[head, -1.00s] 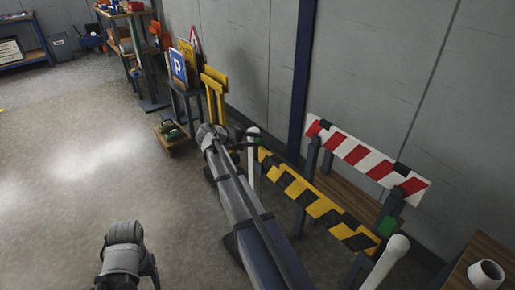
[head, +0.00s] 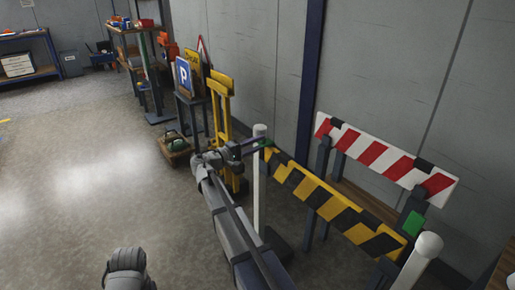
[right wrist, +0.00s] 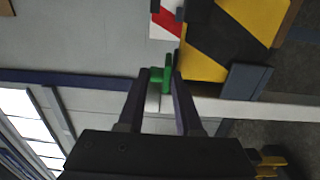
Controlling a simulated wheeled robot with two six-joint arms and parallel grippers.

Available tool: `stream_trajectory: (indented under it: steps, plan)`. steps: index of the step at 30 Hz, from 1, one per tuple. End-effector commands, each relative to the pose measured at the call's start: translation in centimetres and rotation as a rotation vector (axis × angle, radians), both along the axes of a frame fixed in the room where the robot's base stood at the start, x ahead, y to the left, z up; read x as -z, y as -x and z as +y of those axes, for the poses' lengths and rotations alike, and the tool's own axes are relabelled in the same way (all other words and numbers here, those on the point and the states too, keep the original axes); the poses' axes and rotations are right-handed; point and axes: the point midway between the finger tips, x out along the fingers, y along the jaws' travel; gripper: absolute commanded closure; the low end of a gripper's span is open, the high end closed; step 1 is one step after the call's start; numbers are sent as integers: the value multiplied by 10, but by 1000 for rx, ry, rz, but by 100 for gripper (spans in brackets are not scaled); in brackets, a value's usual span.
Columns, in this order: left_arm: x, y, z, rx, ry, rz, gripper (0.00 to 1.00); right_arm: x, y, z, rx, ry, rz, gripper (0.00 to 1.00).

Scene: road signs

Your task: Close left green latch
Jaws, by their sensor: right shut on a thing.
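The left green latch (head: 268,143) sits at the left end of the yellow-black striped board (head: 325,205), by the top of the white post (head: 259,185). My right gripper (head: 255,146) reaches it from the left, its fingers on the latch. In the right wrist view the green latch (right wrist: 157,76) is between the two fingertips (right wrist: 159,84), which are shut on it. The fingers partly cover it. Another green latch (head: 413,224) is at the board's right end. My left gripper does not show, only a grey part of my left arm at the bottom.
A red-white striped board (head: 380,158) stands behind the yellow-black one, close to the wall. A second white post (head: 418,262) is at the right. Yellow stands and a blue parking sign (head: 184,77) are farther back. The floor at left is clear.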

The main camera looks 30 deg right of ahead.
Motion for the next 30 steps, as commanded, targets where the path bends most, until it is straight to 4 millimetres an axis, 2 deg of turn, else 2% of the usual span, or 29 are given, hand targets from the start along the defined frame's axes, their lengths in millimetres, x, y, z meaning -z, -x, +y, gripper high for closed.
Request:
stream_trajectory:
  steps: [14, 15, 19, 20, 27, 30]
  plan:
    - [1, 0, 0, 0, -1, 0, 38, -2, 0, -1, 1, 12, 1, 100]
    - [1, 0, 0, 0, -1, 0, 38, -2, 0, -1, 1, 12, 1, 65]
    - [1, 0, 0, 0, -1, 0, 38, -2, 0, -1, 1, 11, 0, 50]
    - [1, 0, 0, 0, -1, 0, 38, -2, 0, -1, 1, 10, 0, 48]
    - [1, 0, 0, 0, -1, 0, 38, -1, 0, 1, 0, 8, 0, 48]
    - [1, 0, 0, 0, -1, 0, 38, -1, 0, 8, -1, 8, 0, 48]
